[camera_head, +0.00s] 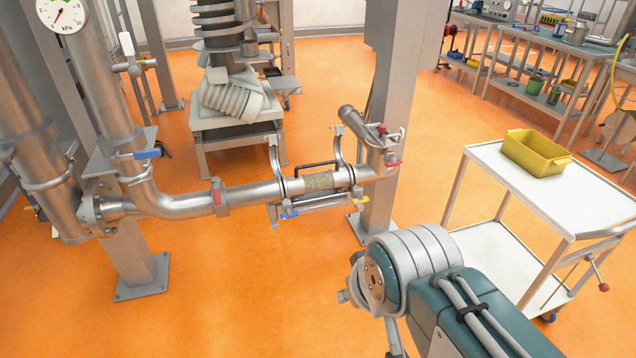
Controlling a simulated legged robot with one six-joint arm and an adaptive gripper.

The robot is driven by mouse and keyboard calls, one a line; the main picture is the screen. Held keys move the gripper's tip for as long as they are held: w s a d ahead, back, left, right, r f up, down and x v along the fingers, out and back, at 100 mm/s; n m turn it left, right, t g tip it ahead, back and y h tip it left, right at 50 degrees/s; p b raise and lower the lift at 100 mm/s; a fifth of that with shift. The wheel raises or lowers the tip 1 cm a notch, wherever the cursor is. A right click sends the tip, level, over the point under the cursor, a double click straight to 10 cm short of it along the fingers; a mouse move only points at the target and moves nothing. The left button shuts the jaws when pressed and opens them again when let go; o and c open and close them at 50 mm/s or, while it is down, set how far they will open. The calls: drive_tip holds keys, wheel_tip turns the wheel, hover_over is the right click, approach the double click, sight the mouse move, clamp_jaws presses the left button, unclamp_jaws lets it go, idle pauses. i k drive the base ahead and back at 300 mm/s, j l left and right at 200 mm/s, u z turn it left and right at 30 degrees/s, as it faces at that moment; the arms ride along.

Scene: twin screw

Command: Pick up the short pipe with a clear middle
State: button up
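The short pipe with a clear middle (320,182) sits in the horizontal pipe line near the picture's centre. Its middle looks see-through with brownish contents, and its ends are metal. It lies in a cradle with curved metal hooks and a rod behind it. My arm reaches in from the lower right, in front of and below the pipe. My gripper's fingers do not show; the arm's end is turned away and partly hidden by its own joint.
A white trolley (590,208) with a yellow bin (537,152) stands at the right. A grey post (392,110) rises behind the pipe's right end. Fixed piping and a pressure gauge (61,14) are at the left. The orange floor (230,290) in front is clear.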

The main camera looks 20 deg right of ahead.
sight(296, 186)
drive_tip(key=z, duration=1.8)
drive_tip(key=u, duration=1.45)
drive_tip(key=i+l+u, duration=0.1)
drive_tip(key=i, duration=0.45)
drive_tip(key=i+l+u, duration=0.1)
drive_tip(key=i, duration=0.4)
drive_tip(key=i+l, duration=0.2)
drive_tip(key=i, duration=0.3)
drive_tip(key=i+l+u, duration=0.15)
drive_tip(key=i, duration=0.4)
